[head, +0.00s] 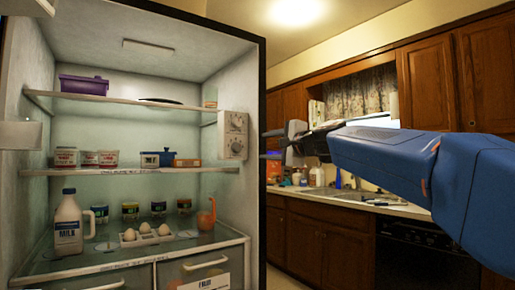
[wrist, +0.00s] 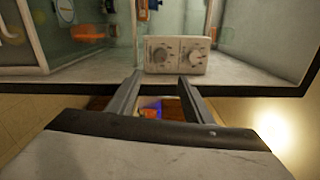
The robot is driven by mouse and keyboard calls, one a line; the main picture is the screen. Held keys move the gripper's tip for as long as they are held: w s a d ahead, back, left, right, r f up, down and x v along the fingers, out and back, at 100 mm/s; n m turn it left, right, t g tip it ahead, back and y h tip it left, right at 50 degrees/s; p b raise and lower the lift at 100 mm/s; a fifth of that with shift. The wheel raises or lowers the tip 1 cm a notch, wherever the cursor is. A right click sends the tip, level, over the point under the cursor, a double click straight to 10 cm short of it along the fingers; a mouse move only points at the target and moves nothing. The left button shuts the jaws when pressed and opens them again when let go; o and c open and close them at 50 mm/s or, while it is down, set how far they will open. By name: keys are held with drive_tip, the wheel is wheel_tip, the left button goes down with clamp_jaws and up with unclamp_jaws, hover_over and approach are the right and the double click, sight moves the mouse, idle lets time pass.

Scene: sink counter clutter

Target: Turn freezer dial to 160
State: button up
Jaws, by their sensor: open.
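A white control panel (head: 233,135) is fixed on the fridge's right inner wall, with an upper dial (head: 238,121) and a lower dial (head: 236,148). Their labels are too small to read, so I cannot tell which is the freezer dial or its setting. In the wrist view the panel (wrist: 177,66) lies sideways, with a left dial (wrist: 160,54) and a right dial (wrist: 196,57). My gripper (head: 271,144) is outside the fridge's right edge. Its fingers (wrist: 160,79) are open and empty, pointing towards the panel, and appear apart from both dials.
The fridge is open. Its shelves hold a purple box (head: 84,84), tubs, a milk jug (head: 70,228), jars, eggs and an orange item (head: 206,216). The fridge's dark front edge (head: 262,200) stands beside my gripper. A cluttered counter (head: 350,198) is behind on the right.

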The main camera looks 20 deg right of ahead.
drive_tip(key=n, duration=1.2)
approach(239, 147)
drive_tip(key=x, duration=0.7)
drive_tip(key=shift+w+a, duration=0.2)
drive_tip(key=shift+w, duration=0.2)
drive_tip(key=c, duration=1.1)
drive_tip(key=shift+o, duration=0.2)
drive_tip(key=shift+f+m, duration=0.1)
drive_tip(key=shift+m, duration=1.1)
drive_tip(key=o, duration=1.1)
drive_tip(key=shift+c, duration=0.2)
